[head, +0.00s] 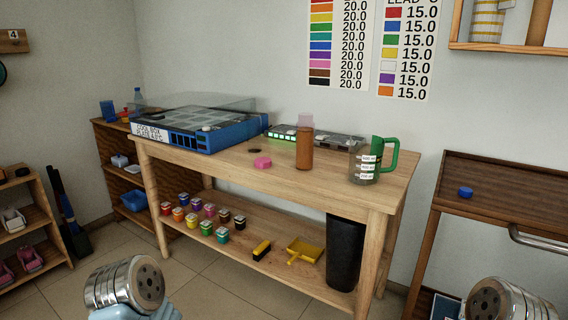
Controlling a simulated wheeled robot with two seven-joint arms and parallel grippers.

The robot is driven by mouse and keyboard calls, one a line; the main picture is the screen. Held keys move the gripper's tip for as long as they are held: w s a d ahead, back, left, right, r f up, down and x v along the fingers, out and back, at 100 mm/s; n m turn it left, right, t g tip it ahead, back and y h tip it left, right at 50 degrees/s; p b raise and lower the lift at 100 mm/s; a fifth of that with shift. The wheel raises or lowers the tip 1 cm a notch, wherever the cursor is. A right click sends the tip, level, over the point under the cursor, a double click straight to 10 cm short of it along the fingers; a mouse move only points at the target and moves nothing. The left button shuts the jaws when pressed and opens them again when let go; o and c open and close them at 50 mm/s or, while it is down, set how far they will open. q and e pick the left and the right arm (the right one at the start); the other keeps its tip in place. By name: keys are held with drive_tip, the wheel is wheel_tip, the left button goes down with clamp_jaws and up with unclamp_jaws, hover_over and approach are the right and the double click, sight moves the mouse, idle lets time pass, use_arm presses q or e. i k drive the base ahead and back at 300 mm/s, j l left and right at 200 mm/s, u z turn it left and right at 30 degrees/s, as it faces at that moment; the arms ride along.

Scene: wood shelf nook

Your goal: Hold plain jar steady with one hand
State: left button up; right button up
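No thing in the head view is clearly marked as the plain jar. A brown cylindrical container (304,153) with a translucent pinkish top stands upright on the wooden table. To its right, near the table's right end, stands a clear measuring jug (362,168) with white labels and a green handle. A pink round lid-like piece (262,162) lies on the tabletop left of the brown container. Silver round parts of my arms show at the bottom left and bottom right, well short of the table. No gripper fingers are visible, and nothing on the table is touched.
A blue box (195,132) with a clear lid fills the table's left end. Low trays (335,141) lie behind the brown container. The lower shelf holds small coloured pots (207,228), a yellow dustpan (305,250) and a black bin (345,253). The table's front middle is clear.

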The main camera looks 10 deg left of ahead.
sight(305, 125)
drive_tip(key=j+z, duration=0.15)
drive_tip(key=z, duration=0.3)
drive_tip(key=i+j+z, duration=0.1)
drive_tip(key=z, duration=0.4)
drive_tip(key=j+z, duration=0.2)
drive_tip(key=z, duration=0.25)
drive_tip(key=j+z, duration=0.15)
drive_tip(key=z, duration=0.35)
drive_tip(key=k+j+z, duration=0.3)
drive_tip(key=j, duration=0.35)
drive_tip(key=k+j+z, duration=0.3)
drive_tip(key=j, duration=0.35)
drive_tip(key=k+j+z, duration=0.3)
drive_tip(key=j, duration=0.3)
drive_tip(key=k+j+z, duration=0.3)
drive_tip(key=j, duration=0.15)
drive_tip(key=k+j, duration=0.8)
drive_tip(key=j+z, duration=0.05)
drive_tip(key=j, duration=0.1)
